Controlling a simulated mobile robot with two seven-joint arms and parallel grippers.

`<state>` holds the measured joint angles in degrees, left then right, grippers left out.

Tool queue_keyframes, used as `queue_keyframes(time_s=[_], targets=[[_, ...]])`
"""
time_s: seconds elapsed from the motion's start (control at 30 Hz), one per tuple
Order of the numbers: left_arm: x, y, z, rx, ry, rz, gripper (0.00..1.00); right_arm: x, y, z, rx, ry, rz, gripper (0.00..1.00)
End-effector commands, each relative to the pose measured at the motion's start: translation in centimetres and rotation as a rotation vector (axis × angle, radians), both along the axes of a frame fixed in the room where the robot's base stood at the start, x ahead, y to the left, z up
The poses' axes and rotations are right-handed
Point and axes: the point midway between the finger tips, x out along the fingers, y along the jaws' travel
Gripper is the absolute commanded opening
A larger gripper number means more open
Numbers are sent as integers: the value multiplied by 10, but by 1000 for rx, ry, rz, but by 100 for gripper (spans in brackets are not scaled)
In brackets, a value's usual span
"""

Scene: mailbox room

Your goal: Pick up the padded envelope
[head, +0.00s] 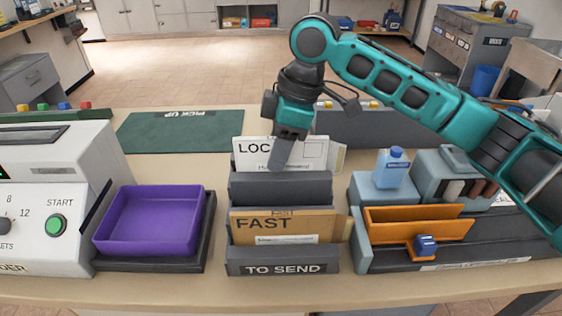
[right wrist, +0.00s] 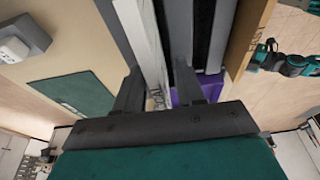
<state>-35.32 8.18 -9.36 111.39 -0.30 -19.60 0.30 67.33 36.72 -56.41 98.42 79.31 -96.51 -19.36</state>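A white envelope marked LOC... (head: 306,149) stands upright in the rear slot of the dark sorter. A brown envelope marked FAST (head: 275,224) stands in a front slot; I cannot tell for sure which one is padded. My right gripper (head: 283,152) points down at the white envelope, one finger in front of it. In the right wrist view the open fingers (right wrist: 155,92) stand on either side of the white envelope's edge (right wrist: 142,40), with a gap left. The far finger is hidden in the head view. My left gripper is not in view.
The sorter (head: 282,262) is labelled TO SEND. A purple tray (head: 150,222) and a machine with a START button (head: 55,225) stand left. A blue bottle (head: 391,168) and an orange holder (head: 415,224) stand right. The green PICK UP mat (head: 180,132) is clear.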

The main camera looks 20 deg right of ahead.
Motion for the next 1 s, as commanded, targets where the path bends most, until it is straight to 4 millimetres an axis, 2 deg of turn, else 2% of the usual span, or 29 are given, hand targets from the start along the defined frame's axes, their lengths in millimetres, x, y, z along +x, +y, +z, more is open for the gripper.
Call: queue_keyframes(time_s=[0.03,0.4,0.8,1.0], targets=[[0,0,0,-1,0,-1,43,0,0,0,0,0,0,33],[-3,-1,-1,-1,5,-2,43,0,0,0,0,0,0,0],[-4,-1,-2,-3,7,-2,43,0,0,2,1,0,0,0],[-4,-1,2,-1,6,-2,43,1,0,19,1,-3,0,0]])
